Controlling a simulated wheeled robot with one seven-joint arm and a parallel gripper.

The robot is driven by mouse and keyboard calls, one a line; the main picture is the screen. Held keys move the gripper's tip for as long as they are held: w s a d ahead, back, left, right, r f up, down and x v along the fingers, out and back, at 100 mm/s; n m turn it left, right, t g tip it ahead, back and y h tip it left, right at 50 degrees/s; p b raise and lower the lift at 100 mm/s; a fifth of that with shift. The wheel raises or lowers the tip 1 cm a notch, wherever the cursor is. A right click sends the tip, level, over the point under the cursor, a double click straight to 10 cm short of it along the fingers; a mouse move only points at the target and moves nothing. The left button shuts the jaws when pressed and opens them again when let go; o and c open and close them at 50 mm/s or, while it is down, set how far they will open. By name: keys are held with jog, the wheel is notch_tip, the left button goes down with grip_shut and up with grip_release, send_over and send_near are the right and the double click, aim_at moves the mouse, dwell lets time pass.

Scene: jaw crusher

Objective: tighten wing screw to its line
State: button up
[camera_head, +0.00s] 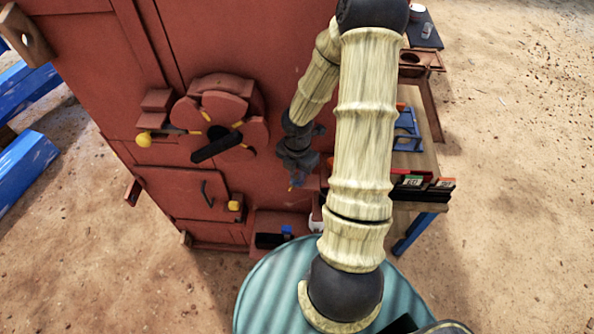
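My gripper (297,172) is dark and small in this view, beside the front of the red machine (250,75). I cannot tell whether its fingers are open or shut, or whether it touches anything. A red lobed disc (252,135) with yellow marks and a black bar-shaped handle (217,146) is on the machine to the left of my gripper. I cannot make out for certain which part is the wing screw, nor its line. My gripper and arm hide part of the machine's right side.
A yellow ball knob (143,139) sticks out at the disc's left. Below is a hatch (185,190) with a dark handle and a yellow knob (235,206). A workbench (428,160) with a blue frame (407,125) and several small items stands behind my arm. Sandy ground at right is clear.

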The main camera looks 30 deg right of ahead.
grip_shut()
jog(key=shift+m, duration=0.5)
jog(key=m, duration=0.2)
jog(key=shift+m, duration=0.4)
jog(key=m, duration=0.4)
jog(key=shift+b, duration=0.3)
jog(key=m, duration=0.5)
jog(key=m+b, duration=0.1)
jog(key=m, duration=0.3)
jog(key=shift+m, duration=0.4)
